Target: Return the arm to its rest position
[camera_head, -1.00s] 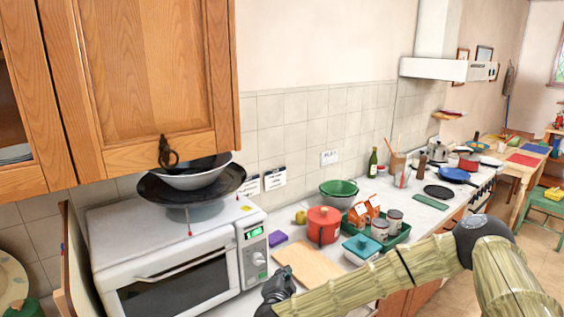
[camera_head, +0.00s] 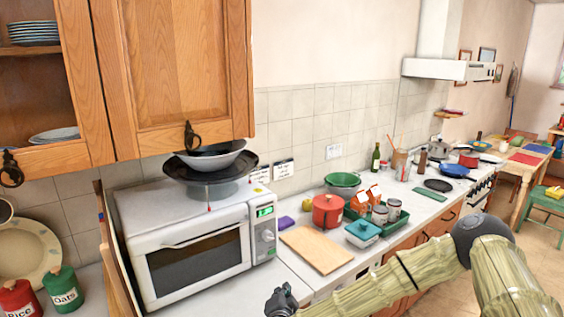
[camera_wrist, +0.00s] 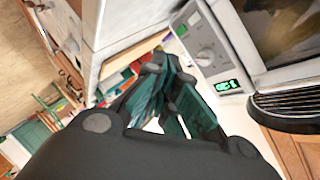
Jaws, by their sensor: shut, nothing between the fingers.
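My gripper (camera_head: 282,301) shows at the bottom middle of the head view, dark and empty, in front of the counter edge and below the wooden board. My arm (camera_head: 375,288), pale and striped, reaches in from the lower right. In the wrist view the dark fingers of my gripper (camera_wrist: 168,98) are shut with nothing between them. Beyond them there, the microwave's control panel (camera_wrist: 205,50) with its green display is at the upper right. The fingers appear apart from it.
A microwave (camera_head: 195,250) carrying stacked pans (camera_head: 210,165) stands left. A wooden board (camera_head: 317,249), a red pot (camera_head: 328,210) and a green tray (camera_head: 405,229) lie on the counter. A wall cabinet (camera_head: 175,70) hangs above. The floor at lower right (camera_head: 535,250) is open.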

